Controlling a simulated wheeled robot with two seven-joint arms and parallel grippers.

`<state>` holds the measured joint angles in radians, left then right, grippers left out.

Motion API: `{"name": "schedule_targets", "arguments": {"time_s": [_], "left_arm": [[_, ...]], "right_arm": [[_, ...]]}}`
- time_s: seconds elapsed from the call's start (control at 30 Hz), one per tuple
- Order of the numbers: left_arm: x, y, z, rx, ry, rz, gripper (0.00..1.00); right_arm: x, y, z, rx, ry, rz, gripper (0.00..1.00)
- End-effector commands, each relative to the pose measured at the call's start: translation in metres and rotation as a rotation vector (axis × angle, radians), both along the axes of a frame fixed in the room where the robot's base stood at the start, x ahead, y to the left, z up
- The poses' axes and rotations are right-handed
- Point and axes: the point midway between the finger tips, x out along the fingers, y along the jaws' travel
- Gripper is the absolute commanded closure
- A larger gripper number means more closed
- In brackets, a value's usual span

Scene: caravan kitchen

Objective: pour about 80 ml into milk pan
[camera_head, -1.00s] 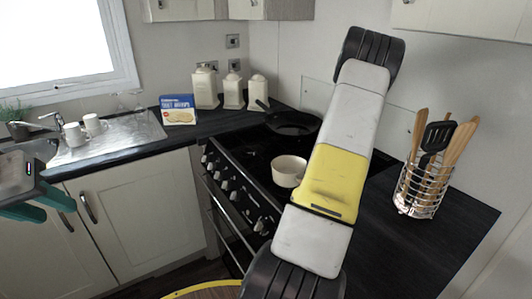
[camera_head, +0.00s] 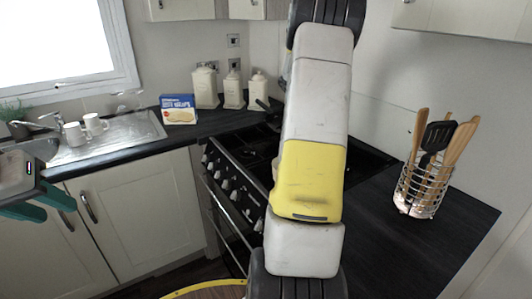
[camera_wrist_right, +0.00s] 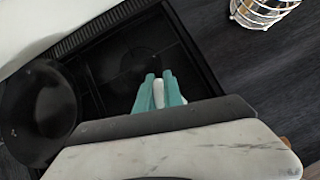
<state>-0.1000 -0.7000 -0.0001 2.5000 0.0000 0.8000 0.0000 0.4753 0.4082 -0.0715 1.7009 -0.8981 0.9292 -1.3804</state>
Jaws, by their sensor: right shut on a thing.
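My right arm crosses the middle of the head view and hides much of the hob and its own gripper. In the right wrist view my right gripper (camera_wrist_right: 161,92) has its teal fingers close together on a small white thing (camera_wrist_right: 159,94), above the dark hob (camera_wrist_right: 112,62). Most of this thing is hidden, and I cannot tell what it is. My left gripper (camera_head: 40,204) is at the left edge of the head view, teal fingers apart, empty, in front of the cabinets.
A black frying pan (camera_wrist_right: 38,112) is on the hob. A wire utensil holder (camera_head: 420,190) stands on the right counter, and its base shows in the wrist view (camera_wrist_right: 262,12). A blue box (camera_head: 178,109), cream canisters (camera_head: 233,91) and white mugs (camera_head: 75,133) stand at the back left.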

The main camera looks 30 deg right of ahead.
Motion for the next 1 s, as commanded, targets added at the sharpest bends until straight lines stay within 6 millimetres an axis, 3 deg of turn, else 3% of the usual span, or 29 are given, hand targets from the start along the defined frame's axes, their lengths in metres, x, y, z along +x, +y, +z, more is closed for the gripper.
{"name": "schedule_targets", "arguments": {"time_s": [0.07, 0.4, 1.0], "left_arm": [[0.000, 0.000, 0.000, 0.000, 0.000, 0.000, 0.64], [0.000, 0.000, 0.000, 0.000, 0.000, 0.000, 0.64], [0.000, 0.000, 0.000, 0.000, 0.000, 0.000, 0.64]], "right_arm": [[0.002, 0.006, 0.009, -0.050, 0.010, 0.004, 1.00], [0.003, 0.014, 0.009, -0.202, 0.039, 0.001, 1.00], [0.004, 0.018, 0.020, -0.310, 0.060, 0.000, 1.00]]}}
